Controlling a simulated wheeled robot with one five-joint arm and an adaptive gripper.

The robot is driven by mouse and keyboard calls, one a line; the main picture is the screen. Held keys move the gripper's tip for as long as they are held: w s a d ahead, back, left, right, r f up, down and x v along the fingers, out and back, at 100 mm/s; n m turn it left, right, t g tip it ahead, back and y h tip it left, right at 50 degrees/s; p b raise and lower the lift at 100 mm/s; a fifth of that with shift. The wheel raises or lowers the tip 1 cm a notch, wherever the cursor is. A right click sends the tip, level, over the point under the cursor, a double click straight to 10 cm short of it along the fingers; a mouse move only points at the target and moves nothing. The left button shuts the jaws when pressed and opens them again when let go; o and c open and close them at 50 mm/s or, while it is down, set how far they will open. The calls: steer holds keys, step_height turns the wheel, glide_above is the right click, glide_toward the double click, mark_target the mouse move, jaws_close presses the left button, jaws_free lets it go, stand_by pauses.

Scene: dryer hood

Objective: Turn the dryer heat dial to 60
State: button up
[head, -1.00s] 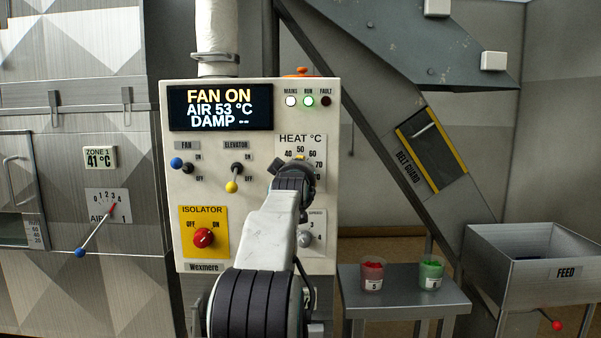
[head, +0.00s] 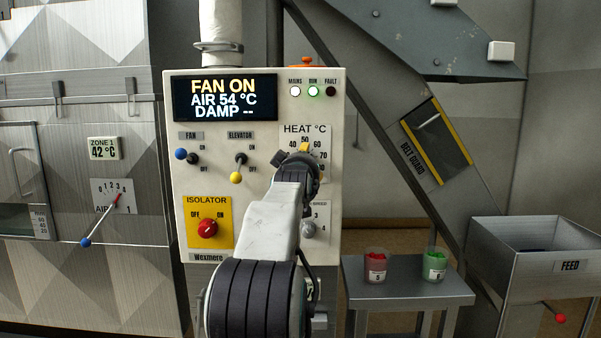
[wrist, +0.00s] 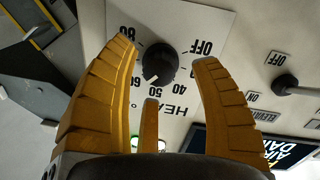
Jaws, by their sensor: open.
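The heat dial (wrist: 160,63) is a black round knob with a white mark on a white plate, clearest in the wrist view. Its mark points between 50 and 60, seemingly nearer 50. My gripper (wrist: 166,50) is open, its yellow fingers spread on either side of the dial; I cannot tell whether they touch it. In the head view my gripper (head: 299,165) covers the dial, and only the upper part of the heat scale (head: 305,138) shows. The display (head: 224,97) reads FAN ON, AIR 54 °C, DAMP --.
The fan lever (head: 182,154), elevator lever (head: 237,177) and red isolator knob (head: 207,228) are left of my arm. A smaller grey knob (head: 309,229) is below the dial. A table with two cups (head: 376,266) and a feed hopper (head: 555,265) stand right.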

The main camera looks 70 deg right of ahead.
steer(key=v, duration=1)
steer(key=shift+a, duration=0.2)
steer(key=shift+f, duration=0.1)
stand_by(0.4)
